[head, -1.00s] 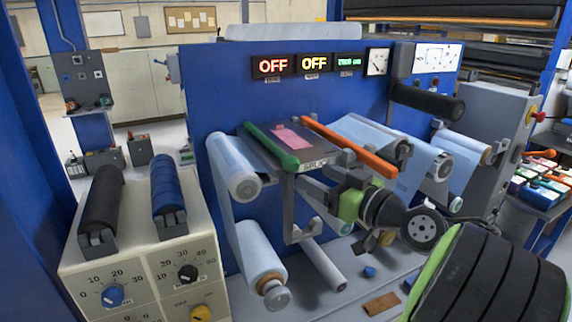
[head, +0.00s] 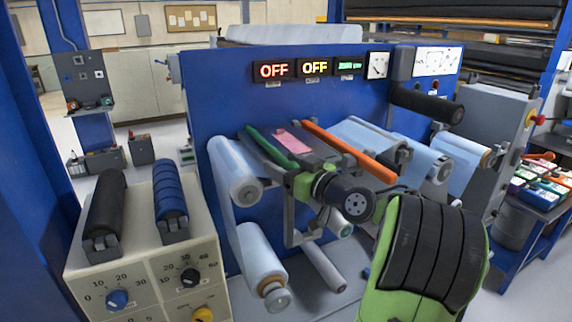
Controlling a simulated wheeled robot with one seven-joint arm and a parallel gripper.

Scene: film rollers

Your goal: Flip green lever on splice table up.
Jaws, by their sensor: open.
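The green lever (head: 268,146) is a long rounded bar lying down along the left edge of the splice table (head: 312,155). A pink piece (head: 293,141) lies on the table. An orange lever (head: 348,151) lies along its right edge. My gripper (head: 286,173) is at the table's front edge, close to the near end of the green lever. It is open. Its fingers are small and partly hidden by my wrist, so I cannot tell whether they touch the lever.
A film roll (head: 233,172) hangs left of the table, with another roll (head: 260,258) below. An upright blue panel (head: 225,95) stands behind, with two displays reading OFF. A control box (head: 140,240) with knobs and rollers stands at the front left.

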